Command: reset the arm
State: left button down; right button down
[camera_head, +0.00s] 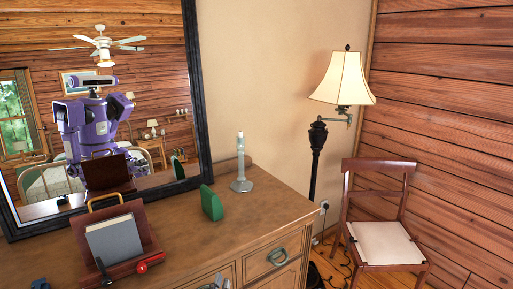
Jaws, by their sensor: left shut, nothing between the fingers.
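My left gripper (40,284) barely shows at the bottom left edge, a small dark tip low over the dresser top. It is shut and empty. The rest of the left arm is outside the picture. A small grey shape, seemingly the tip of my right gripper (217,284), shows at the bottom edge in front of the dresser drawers. Too little of it shows to tell its state. Both arms are otherwise out of view.
The wooden dresser (180,238) carries a bookstand (150,243) with a grey book (114,238), a red item (146,264), a green block (211,204) and a candlestick (241,175). A mirror (199,80) stands behind. A floor lamp (317,150) and chair (386,242) stand right.

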pick_arm(q)
jog(key=s+a+f+m+g, duration=0.1)
jog(key=s+a+f+g, duration=0.1)
jog(key=s+f+g, duration=0.35)
jog(key=s+a+f+m+g, duration=0.1)
jog(key=s+f+g, duration=0.1)
jog(key=s+f, duration=0.7)
jog(key=s+a+f+g, duration=0.1)
jog(key=s+a+f, duration=0.1)
jog(key=s, duration=0.3)
jog(key=s+a+f+g+y, duration=0.1)
jog(key=s+a+f, duration=0.2)
jog(key=s+f, duration=0.2)
jog(key=s+a+f+g, duration=0.2)
jog(key=s+a+f, duration=0.1)
jog(key=s, duration=0.3)
jog(key=shift+s+f+n+y+p, duration=0.15)
jog(key=shift+f+n+y+p, duration=0.2)
jog(key=shift+f, duration=0.35)
pick_arm(e)
jog(key=shift+w+a+r, duration=0.3)
jog(key=shift+w+r, duration=0.05)
jog(key=shift+r, duration=0.25)
jog(key=shift+s+d, duration=0.1)
jog(key=shift+s, duration=0.1)
